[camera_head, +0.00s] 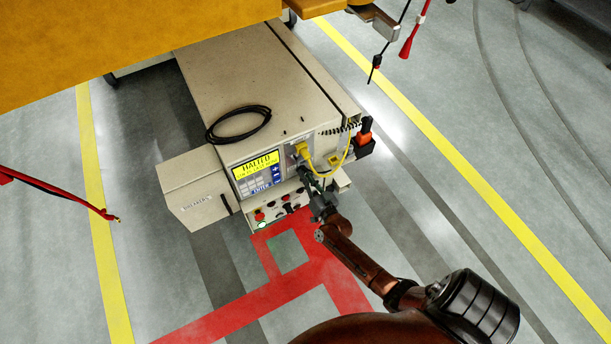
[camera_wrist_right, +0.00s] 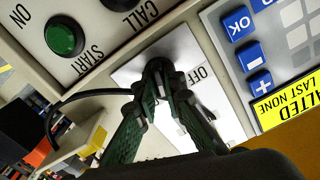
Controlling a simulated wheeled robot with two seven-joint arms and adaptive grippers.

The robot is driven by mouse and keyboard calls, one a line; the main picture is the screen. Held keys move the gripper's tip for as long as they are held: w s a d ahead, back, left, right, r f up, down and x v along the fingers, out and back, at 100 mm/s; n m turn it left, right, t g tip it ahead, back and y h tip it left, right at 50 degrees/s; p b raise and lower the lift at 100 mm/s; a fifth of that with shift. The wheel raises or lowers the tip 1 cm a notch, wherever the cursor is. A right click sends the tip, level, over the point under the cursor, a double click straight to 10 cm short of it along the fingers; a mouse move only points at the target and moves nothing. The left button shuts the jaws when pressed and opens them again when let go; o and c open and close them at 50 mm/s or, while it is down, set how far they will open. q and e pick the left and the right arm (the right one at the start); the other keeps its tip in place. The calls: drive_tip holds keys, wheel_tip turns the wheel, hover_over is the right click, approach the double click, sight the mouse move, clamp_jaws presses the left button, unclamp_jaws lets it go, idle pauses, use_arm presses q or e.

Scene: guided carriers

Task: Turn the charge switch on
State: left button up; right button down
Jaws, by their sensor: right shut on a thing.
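The charge switch is a small dark knob (camera_wrist_right: 158,70) on a white plate (camera_wrist_right: 196,52) with an OFF label, seen in the right wrist view. My right gripper (camera_wrist_right: 158,82) has its fingertips closed around this knob. In the head view my right gripper (camera_head: 304,176) reaches the front of the beige carrier (camera_head: 245,75), just right of its display, and hides the knob. The yellow display (camera_head: 256,164) reads HALTED. I cannot tell the knob's exact position. My left gripper is not in view.
A green START button (camera_wrist_right: 64,36) sits beside the switch plate. A yellow plug and cable (camera_head: 304,150) are close above my right gripper. A black cable loop (camera_head: 238,124) lies on the carrier's top. An orange structure (camera_head: 120,35) overhangs the back. Floor in front is clear.

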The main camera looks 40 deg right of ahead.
drive_tip(key=shift+m, duration=1)
drive_tip(key=c, duration=2)
unclamp_jaws()
drive_tip(key=shift+s, duration=0.1)
drive_tip(key=v, duration=1.1)
drive_tip(key=shift+s+f, duration=0.1)
drive_tip(key=shift+s, duration=0.3)
